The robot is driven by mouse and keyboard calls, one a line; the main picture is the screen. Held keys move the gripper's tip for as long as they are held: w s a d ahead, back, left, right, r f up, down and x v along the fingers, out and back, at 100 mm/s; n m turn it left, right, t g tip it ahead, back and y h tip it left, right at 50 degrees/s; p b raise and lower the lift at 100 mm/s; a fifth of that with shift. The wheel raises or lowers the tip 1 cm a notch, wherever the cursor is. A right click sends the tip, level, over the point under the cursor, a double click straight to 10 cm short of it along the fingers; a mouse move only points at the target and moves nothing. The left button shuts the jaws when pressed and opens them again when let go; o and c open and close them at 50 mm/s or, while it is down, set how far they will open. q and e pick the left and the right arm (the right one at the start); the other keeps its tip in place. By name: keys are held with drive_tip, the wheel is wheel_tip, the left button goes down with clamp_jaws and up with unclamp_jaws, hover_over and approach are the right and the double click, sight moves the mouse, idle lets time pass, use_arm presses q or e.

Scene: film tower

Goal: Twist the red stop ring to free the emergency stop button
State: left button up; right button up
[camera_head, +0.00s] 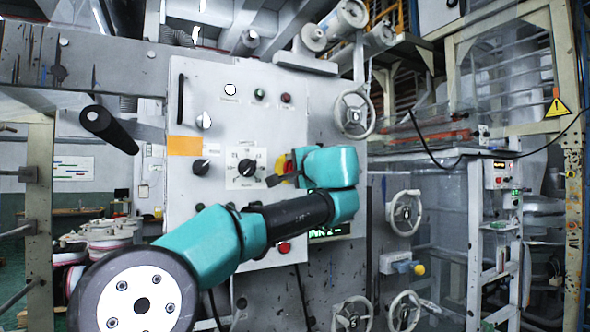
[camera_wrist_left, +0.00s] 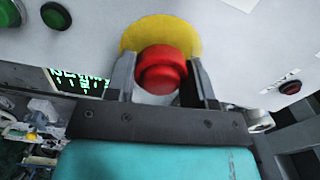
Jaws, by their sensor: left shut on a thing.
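The red stop ring (camera_wrist_left: 161,69) is a round red knob in front of a yellow disc (camera_wrist_left: 160,32) on the grey panel. My left gripper (camera_wrist_left: 157,78) is shut on it, with one dark finger on each side. In the head view the stop ring (camera_head: 290,166) shows only as a bit of red and yellow behind my left gripper (camera_head: 278,178), and my teal and black arm hides part of the panel below it. My right gripper is in neither view.
The grey control panel (camera_head: 220,120) carries a black rotary dial (camera_head: 246,167), another black knob (camera_head: 200,167) and a red button (camera_head: 284,247) below. A green display (camera_wrist_left: 75,82) sits beside the gripper. Handwheels (camera_head: 404,212) stand out to the right. A black handle (camera_head: 110,130) sticks out at left.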

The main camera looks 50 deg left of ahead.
use_arm(q)
drive_tip(key=shift+m, duration=0.3)
drive_tip(key=o, duration=0.9)
drive_tip(key=shift+d, duration=0.1)
drive_tip(key=s+d, duration=0.1)
drive_tip(key=d, duration=0.4)
drive_tip(key=s+d, duration=0.1)
drive_tip(key=d, duration=0.5)
drive_tip(key=s+d, duration=0.1)
drive_tip(key=d, duration=0.5)
